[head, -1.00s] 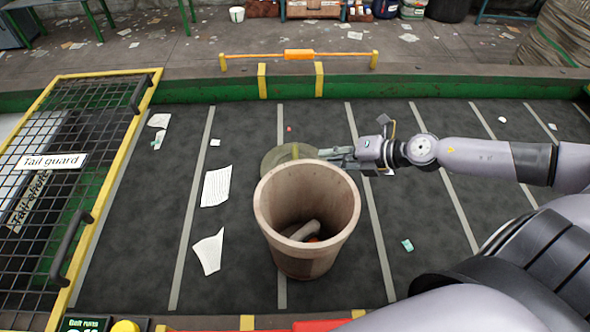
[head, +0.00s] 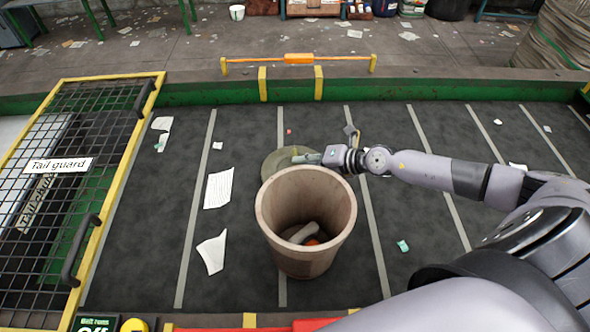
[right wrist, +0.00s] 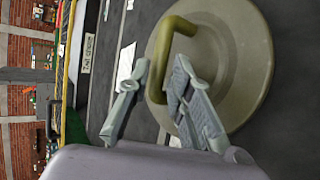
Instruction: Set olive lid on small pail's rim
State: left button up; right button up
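The olive lid (head: 276,162) is a round disc behind the pail in the head view, seemingly flat on the belt; the pail hides its near edge. The right wrist view shows its disc (right wrist: 245,60) and arched handle (right wrist: 165,42). My right gripper (head: 303,157) is over the lid. In the right wrist view the gripper (right wrist: 160,68) is open, its fingers apart with part of the handle between them. The tan pail (head: 305,262) stands upright and open on the belt, with a greyish piece and something orange inside. My left gripper is not in view.
The dark belt (head: 400,285) carries scattered papers (head: 218,187) and a small teal scrap (head: 402,246). A yellow-framed mesh tail guard (head: 90,215) stands at the left. A green side wall (head: 420,92) with an orange bar (head: 298,58) runs along the back.

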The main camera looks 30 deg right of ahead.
aim_at(280, 159)
jog(key=shift+x, duration=1.85)
jog(key=shift+s, duration=0.1)
jog(key=shift+c, duration=0.4)
grip_shut()
